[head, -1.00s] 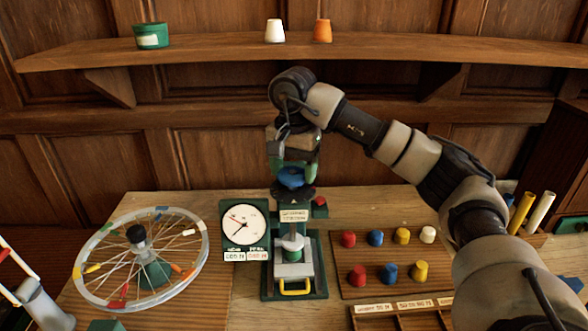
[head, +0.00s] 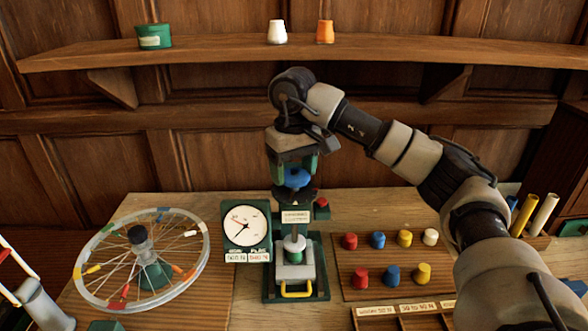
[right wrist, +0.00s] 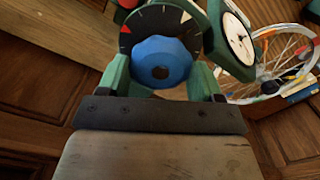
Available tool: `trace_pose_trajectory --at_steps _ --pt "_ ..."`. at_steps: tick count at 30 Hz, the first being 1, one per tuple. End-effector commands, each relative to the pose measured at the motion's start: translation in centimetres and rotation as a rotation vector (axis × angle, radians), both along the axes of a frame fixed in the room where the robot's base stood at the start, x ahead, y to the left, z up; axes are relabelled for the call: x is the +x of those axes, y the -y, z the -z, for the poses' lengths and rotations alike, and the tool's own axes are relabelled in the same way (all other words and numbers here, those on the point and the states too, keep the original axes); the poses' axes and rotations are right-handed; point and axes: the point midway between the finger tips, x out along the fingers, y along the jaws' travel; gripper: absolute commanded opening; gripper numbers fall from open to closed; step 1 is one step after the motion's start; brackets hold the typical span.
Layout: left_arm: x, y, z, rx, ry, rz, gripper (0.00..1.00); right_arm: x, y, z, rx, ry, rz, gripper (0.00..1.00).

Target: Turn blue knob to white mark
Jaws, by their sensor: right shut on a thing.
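The blue knob (head: 297,178) sits on a black dial at the top of a green press-like stand (head: 322,255). The dial (right wrist: 146,20) has pale ticks, a white mark (right wrist: 186,17) at upper right of the knob and red marks nearby. My right gripper (head: 293,168) reaches down from above and is shut on the knob, its green fingers (right wrist: 160,76) on opposite sides. Which way the knob points is unclear. My left gripper is not in view.
A round white gauge (head: 245,225) stands just left of the stand. A spoked wheel (head: 92,285) lies further left. A board (head: 365,262) with several coloured pegs is on the right. A shelf (head: 220,52) with a green tin and two cups runs behind.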

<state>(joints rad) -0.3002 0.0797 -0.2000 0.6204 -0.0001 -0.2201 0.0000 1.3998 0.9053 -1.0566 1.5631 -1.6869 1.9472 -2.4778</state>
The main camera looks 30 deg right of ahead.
Motion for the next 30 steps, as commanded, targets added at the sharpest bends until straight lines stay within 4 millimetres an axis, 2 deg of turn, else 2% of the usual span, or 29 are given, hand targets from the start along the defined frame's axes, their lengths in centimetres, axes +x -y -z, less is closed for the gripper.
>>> trace_pose_trajectory --at_steps 12,30 --pt "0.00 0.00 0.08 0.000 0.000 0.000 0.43 0.09 -0.04 -0.40 0.001 0.010 -0.245 0.42" --pt "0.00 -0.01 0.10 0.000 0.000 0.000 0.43 0.08 -0.09 -0.39 0.001 0.010 -0.306 0.42"
